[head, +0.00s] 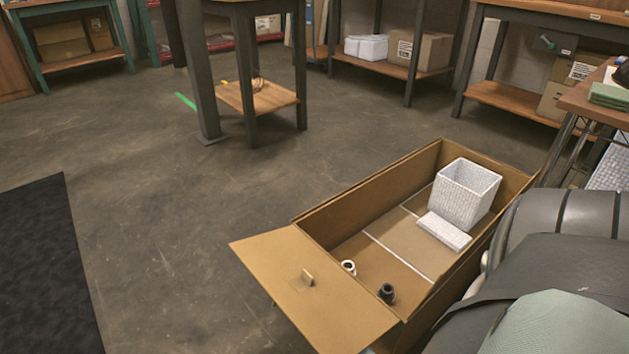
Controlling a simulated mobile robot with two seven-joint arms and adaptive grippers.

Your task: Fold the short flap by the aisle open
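A long, open cardboard box (345,207) stands on the floor right of centre in the head view. A short flap (325,303) at its near left end is folded outward and lies roughly level beyond the rim, with a small tan tab (307,277) standing on it. Inside are a white textured foam container (466,190), a flat white foam slab (444,231), a small white-rimmed cylinder (348,267) and a small black fitting (387,293). Neither gripper shows in this view. The box's near right side is partly hidden by large grey and green shapes.
Bare concrete floor (170,240) lies left of the box, with a black mat (45,260) at the far left. A dark-legged table (258,95) stands behind. Shelves with cartons (420,50) line the back. The grey and green bodies crowd the lower right.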

